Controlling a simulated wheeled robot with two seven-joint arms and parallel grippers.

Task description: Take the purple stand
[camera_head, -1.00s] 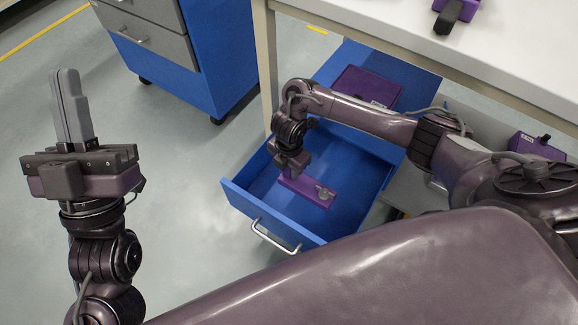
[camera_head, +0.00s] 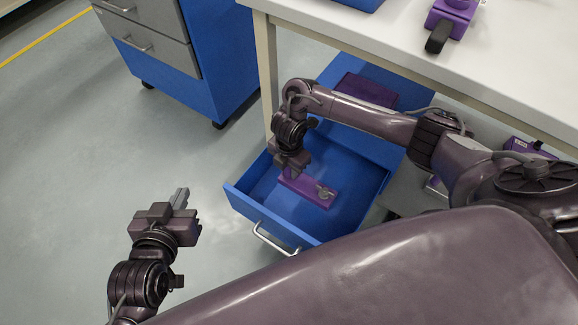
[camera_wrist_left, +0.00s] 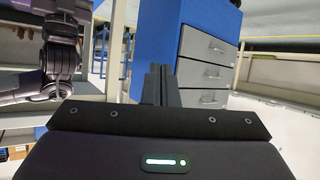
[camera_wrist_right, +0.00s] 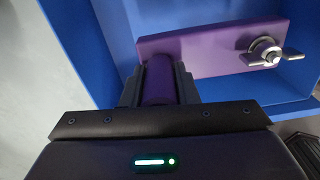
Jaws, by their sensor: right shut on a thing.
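The purple stand (camera_head: 300,188) is a flat plate with a round post and a metal wing nut. It is within the open blue drawer (camera_head: 262,210); I cannot tell whether it touches the drawer floor. My right gripper (camera_head: 287,172) reaches down into the drawer and is shut on the stand. In the right wrist view, the fingers (camera_wrist_right: 160,88) clasp the purple post, and the plate (camera_wrist_right: 215,50) with the wing nut (camera_wrist_right: 268,53) extends to the right. My left gripper (camera_head: 181,198) is empty, over the floor left of the drawer. Its fingers (camera_wrist_left: 160,84) are together.
A white table (camera_head: 390,40) stands over the drawer's back, with a purple device (camera_head: 455,15) on top. A purple box (camera_head: 366,90) lies at the drawer's rear. A blue-grey cabinet (camera_head: 185,50) stands at back left. The floor (camera_head: 90,150) at left is clear.

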